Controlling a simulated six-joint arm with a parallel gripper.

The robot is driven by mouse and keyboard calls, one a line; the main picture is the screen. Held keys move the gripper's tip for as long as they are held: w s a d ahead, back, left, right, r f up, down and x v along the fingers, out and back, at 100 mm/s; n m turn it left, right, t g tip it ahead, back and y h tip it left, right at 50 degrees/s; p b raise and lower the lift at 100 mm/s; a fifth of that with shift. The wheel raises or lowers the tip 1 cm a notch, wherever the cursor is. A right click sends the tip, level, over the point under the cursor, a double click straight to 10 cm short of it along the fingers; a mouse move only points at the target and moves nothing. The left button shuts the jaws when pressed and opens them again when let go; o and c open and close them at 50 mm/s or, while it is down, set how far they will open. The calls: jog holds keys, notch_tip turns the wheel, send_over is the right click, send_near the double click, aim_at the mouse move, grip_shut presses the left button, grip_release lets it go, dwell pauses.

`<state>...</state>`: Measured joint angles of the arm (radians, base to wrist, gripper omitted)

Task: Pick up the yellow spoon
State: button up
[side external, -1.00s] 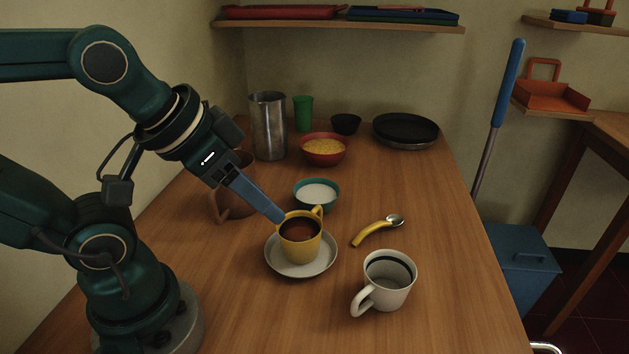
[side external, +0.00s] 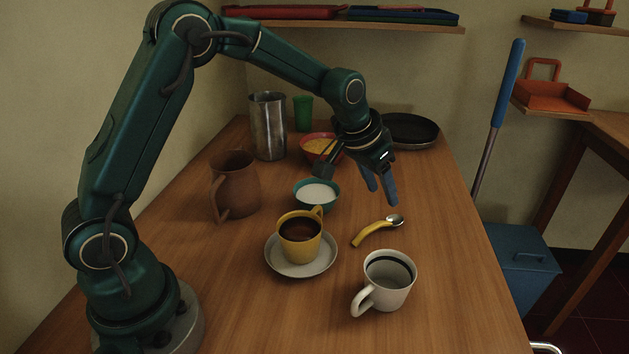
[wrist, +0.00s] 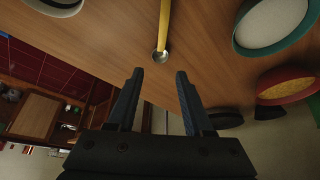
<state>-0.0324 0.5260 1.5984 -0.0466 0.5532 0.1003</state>
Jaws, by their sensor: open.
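The yellow spoon (side external: 374,232) lies on the wooden table, with its yellow handle toward the front left and its metal bowl toward the back right. In the wrist view the spoon (wrist: 163,30) shows at the top, with its metal bowl just beyond the fingertips. My gripper (side external: 382,202) is open and empty, fingers pointing down, above the table behind the spoon. In the wrist view my gripper's fingers (wrist: 158,73) stand apart with bare table between them, and the spoon lies in line with the gap. Nothing of the spoon is hidden.
A yellow cup (side external: 300,246) of dark liquid stands on a saucer (side external: 302,271), left of the spoon. A white mug (side external: 388,290) stands in front. A teal bowl (side external: 318,207), red bowl (side external: 308,156), brown jug (side external: 237,185) and black pan (side external: 425,132) stand behind. Table right of the spoon is clear.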

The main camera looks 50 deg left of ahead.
aim_at(382, 222)
jog(key=f, duration=0.1)
jog(key=f+g, duration=0.1)
jog(key=f, duration=0.1)
jog(key=shift+s+f, duration=0.2)
jog(key=shift+f, duration=0.1)
jog(key=shift+x, duration=2.25)
grip_shut()
